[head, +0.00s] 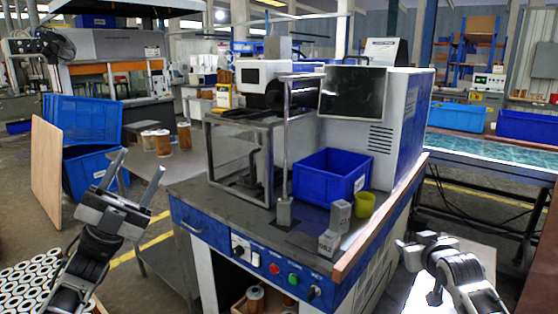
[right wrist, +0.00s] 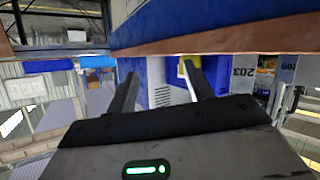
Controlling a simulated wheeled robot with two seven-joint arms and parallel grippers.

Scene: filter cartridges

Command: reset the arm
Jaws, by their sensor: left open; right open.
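My left gripper (head: 140,168) is in the lower left of the head view, its two dark fingers spread and nothing between them. It is raised to the left of the workbench (head: 190,198). Several white ring-ended cartridges (head: 30,282) stand at the lower left, partly hidden by my left arm.
The bench holds a blue bin (head: 325,182), a yellow-green cup (head: 364,204), grey blocks (head: 330,242) and a machine with a dark screen (head: 352,94). Several spools (head: 163,144) stand on a side table at left. A wooden board (head: 46,170) leans beside blue crates (head: 88,120).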

